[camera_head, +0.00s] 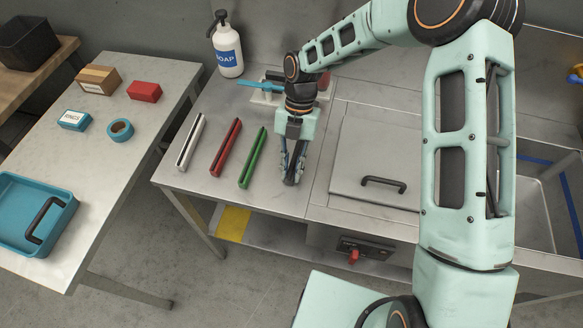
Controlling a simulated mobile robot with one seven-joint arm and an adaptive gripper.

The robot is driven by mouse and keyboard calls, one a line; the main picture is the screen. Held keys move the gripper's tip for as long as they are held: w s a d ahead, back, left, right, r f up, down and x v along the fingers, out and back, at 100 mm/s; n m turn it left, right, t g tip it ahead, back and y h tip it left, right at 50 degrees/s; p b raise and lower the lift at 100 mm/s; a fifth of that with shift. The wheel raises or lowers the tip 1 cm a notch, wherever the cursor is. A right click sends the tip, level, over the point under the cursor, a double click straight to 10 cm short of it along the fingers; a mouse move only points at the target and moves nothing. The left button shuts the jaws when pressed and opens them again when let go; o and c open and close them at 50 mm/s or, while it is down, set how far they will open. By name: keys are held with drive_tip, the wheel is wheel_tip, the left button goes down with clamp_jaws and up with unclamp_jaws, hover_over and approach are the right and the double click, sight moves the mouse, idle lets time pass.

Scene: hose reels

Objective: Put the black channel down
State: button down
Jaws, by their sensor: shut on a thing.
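My gripper (292,165) points down over the steel counter, to the right of the green channel. It is shut on the black channel (291,180), which shows as a dark strip between and below the fingers, mostly hidden by them. I cannot tell whether the black channel touches the counter. A green channel (253,158), a red channel (226,147) and a silver channel (190,141) lie in a row to the left, roughly parallel and apart from each other.
A soap bottle (228,50) and a blue-handled thing (262,86) stand behind. A lid with a black handle (384,184) is to the right, then a sink (548,205). A side table (95,165) at left holds boxes, tape and a blue tray (28,238).

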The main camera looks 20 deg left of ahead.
sight(296, 157)
drive_tip(key=shift+f, duration=0.15)
drive_tip(key=c, duration=1.8)
unclamp_jaws()
drive_tip(key=shift+c, duration=0.2)
drive_tip(key=shift+r, duration=0.2)
drive_tip(key=b+v, duration=0.1)
drive_tip(key=v, duration=1.1)
